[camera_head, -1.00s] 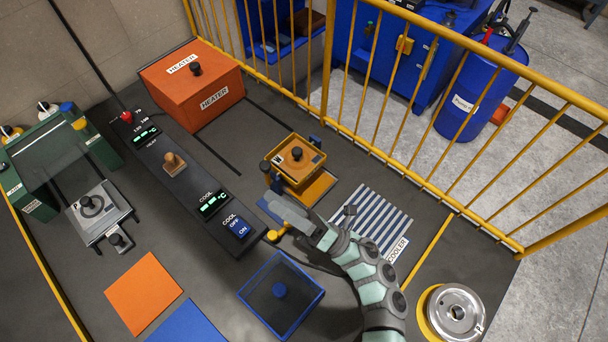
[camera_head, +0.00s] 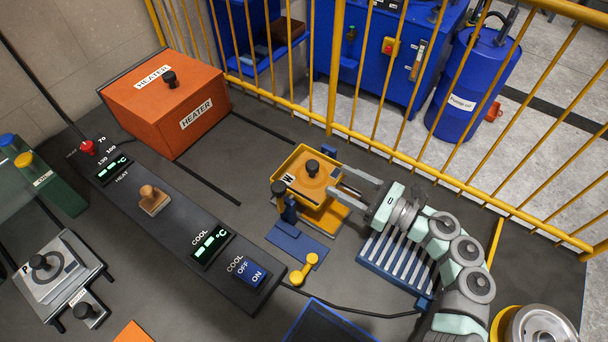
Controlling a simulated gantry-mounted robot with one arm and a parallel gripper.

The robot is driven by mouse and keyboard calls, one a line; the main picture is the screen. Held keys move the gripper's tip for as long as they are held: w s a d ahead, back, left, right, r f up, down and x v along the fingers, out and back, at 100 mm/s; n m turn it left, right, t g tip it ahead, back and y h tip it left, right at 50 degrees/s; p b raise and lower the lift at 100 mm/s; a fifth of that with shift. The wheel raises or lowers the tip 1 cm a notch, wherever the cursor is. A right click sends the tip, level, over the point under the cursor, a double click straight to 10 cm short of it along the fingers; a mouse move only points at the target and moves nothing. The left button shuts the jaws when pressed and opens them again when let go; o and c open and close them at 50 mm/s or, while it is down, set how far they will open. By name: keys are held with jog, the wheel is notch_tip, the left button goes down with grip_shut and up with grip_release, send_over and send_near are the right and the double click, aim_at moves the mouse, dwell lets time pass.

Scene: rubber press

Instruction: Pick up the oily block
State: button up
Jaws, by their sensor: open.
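No block is plainly marked as oily. A yellow box (camera_head: 296,152) labelled W stands on a yellow stand near the middle in the head view. Its top carries an orange-brown surface (camera_head: 296,181) with a black knob (camera_head: 312,168) standing up; I cannot tell whether this is a block or a lid. My gripper (camera_head: 338,180) is open at the right side of the box. Its two grey fingers point left toward the knob, and no object shows between them. I cannot tell whether the fingertips touch the box rim.
A blue pad (camera_head: 300,243) and a yellow handle (camera_head: 305,269) lie in front of the box. The striped cooler rack (camera_head: 388,262) is below my wrist. A control panel (camera_head: 178,222) and orange heater (camera_head: 170,110) are left. A yellow fence (camera_head: 335,75) runs behind.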

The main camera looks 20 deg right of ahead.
aim_at(318, 169)
jog(key=b+x, duration=0.1)
jog(key=x, duration=0.8)
jog(key=shift+a, duration=0.1)
grip_shut()
dwell(0.4)
jog(key=shift+r, duration=0.1)
dwell(0.7)
